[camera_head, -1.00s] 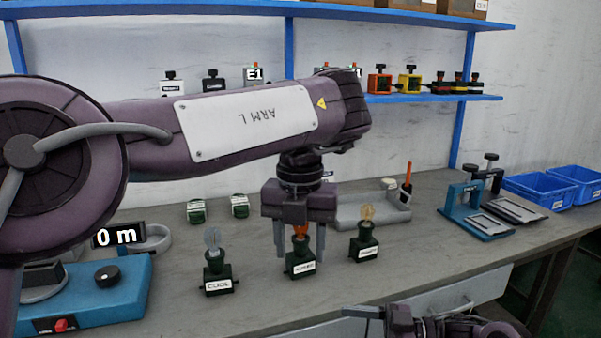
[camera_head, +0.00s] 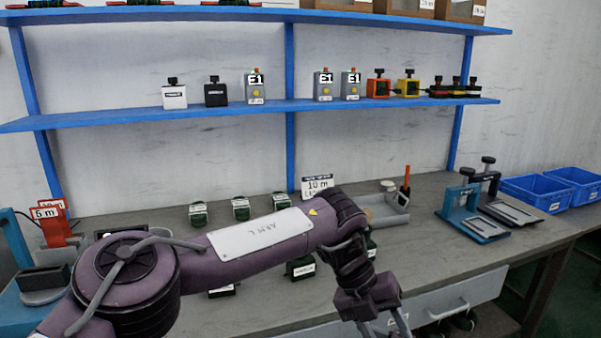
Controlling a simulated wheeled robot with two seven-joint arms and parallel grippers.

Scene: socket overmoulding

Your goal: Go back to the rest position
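My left arm crosses the lower part of the head view from the lower left. Its gripper (camera_head: 384,328) hangs in front of the bench's front edge, near the bottom of the picture. Its two fingers stand apart with nothing seen between them, though the tips are cut off by the lower edge. The arm hides most of a row of dark green sockets; a part of one socket (camera_head: 300,268) shows just under the forearm. My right gripper is not in view.
The grey bench (camera_head: 430,236) has clear room right of the arm. A blue shelf (camera_head: 230,108) spans the wall.

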